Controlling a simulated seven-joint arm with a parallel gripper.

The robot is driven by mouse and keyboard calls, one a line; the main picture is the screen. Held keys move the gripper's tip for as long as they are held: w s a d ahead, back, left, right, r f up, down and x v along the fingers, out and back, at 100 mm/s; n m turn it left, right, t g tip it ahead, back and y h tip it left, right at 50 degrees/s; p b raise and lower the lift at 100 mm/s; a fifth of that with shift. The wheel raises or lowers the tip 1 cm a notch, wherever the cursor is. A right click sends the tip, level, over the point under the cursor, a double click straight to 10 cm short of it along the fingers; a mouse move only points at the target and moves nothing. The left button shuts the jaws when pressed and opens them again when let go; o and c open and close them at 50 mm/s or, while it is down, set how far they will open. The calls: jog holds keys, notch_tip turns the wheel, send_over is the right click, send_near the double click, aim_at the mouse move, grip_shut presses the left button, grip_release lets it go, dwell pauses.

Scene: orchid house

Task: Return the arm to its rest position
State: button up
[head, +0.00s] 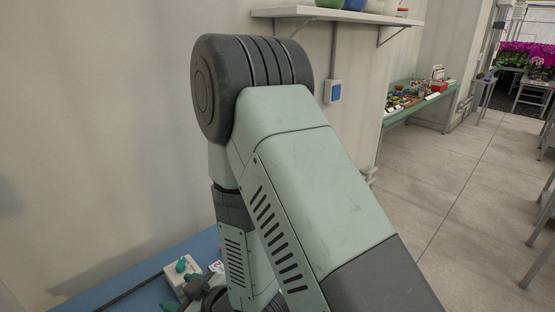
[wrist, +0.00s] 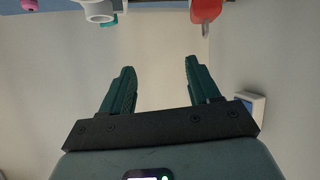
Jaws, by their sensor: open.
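My gripper (wrist: 160,75) shows in the wrist view with its two dark green fingers spread apart and nothing between them. Behind the fingers is plain pale wall. In the head view my arm rises in the middle, bent at a high elbow, and its lower links reach down toward the blue bench (head: 132,283). I cannot make out the gripper clearly there.
On the bench stands a white block with green parts (head: 186,268). The wrist view's top edge shows a white ring-shaped part (wrist: 98,10) and a red-handled item (wrist: 206,10). A wall shelf (head: 335,13) and switch box (head: 333,91) are near the elbow.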

jog(key=w+d+r+m+t+h, duration=0.25)
jog(key=w+d+r+h, duration=0.25)
jog(key=w+d+r, duration=0.45)
jog(key=s+d+r+m+h, duration=0.2)
jog(key=d+r+m+h, duration=0.15)
jog(key=d+r, duration=0.55)
jog(key=s+d+r+m+g+h, duration=0.1)
jog(key=s+d+r+m, duration=0.2)
jog(key=s+d+r, duration=0.2)
jog(key=s+d+r+m+g+h, duration=0.1)
jog(key=s+d+r, duration=0.4)
jog(key=s, duration=0.6)
jog(key=d+m+g, duration=0.1)
jog(key=d+m, duration=0.1)
jog(key=shift+s+d+m+h, duration=0.25)
jog(key=shift+s+m+h, duration=0.05)
jog(key=shift+m+h, duration=0.1)
